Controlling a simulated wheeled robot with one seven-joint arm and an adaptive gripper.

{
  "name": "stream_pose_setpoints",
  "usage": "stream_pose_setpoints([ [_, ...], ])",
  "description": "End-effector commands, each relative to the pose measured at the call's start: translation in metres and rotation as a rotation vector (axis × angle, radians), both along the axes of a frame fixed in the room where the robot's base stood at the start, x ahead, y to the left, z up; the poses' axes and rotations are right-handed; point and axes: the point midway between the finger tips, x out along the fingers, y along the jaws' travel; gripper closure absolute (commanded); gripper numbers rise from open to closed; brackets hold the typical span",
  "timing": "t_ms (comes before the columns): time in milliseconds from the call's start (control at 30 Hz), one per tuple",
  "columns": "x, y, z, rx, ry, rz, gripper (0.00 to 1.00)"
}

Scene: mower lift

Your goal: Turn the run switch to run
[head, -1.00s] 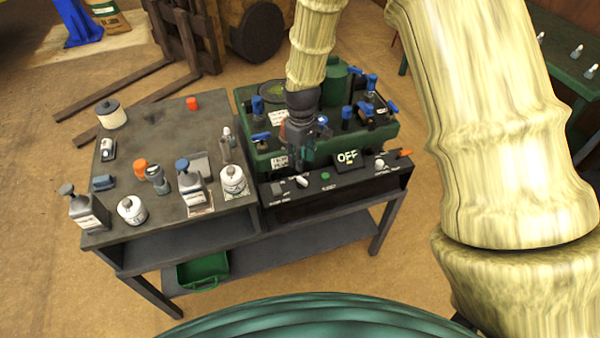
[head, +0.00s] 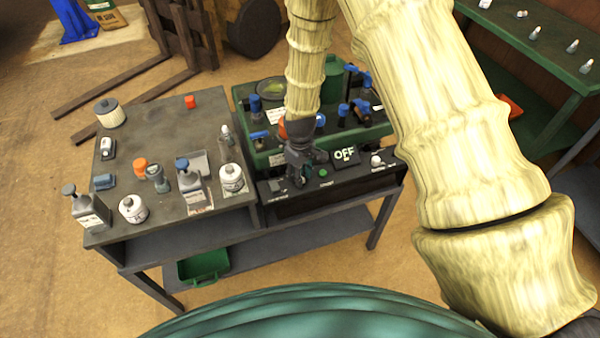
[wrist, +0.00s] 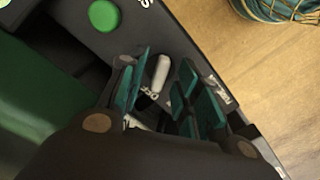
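The run switch is a small white lever (wrist: 161,72) on the black control panel (head: 293,208) at the front of the green machine. In the wrist view it lies between the teal finger pads of my gripper (wrist: 166,92). The fingers stand apart, with a visible gap to the right pad; the left pad is close to the lever. Contact cannot be told. In the head view my gripper (head: 298,174) points down at the panel's left part and hides the lever.
A green button (head: 323,172) sits just right of my gripper, and another white knob (head: 376,161) farther right. Blue-handled valves (head: 343,112) stand behind on the green housing (head: 375,128). Bottles and canisters stand on the grey bench (head: 160,125) to the left.

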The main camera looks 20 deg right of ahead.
Motion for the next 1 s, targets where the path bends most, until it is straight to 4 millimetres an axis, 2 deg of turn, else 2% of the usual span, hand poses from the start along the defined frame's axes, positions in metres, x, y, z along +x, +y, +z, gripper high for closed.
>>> stream_pose_setpoints([
  [267, 0.0002, 0.0000, -0.0005, 0.001, -0.001, 0.000, 0.69],
  [433, 0.0002, 0.0000, -0.0004, 0.000, 0.000, 0.000, 1.00],
  [767, 0.0005, -0.0002, -0.0003, 0.000, -0.001, -0.016, 1.00],
  [1000, 0.0006, -0.0003, -0.0004, 0.000, -0.001, -0.113, 1.00],
])
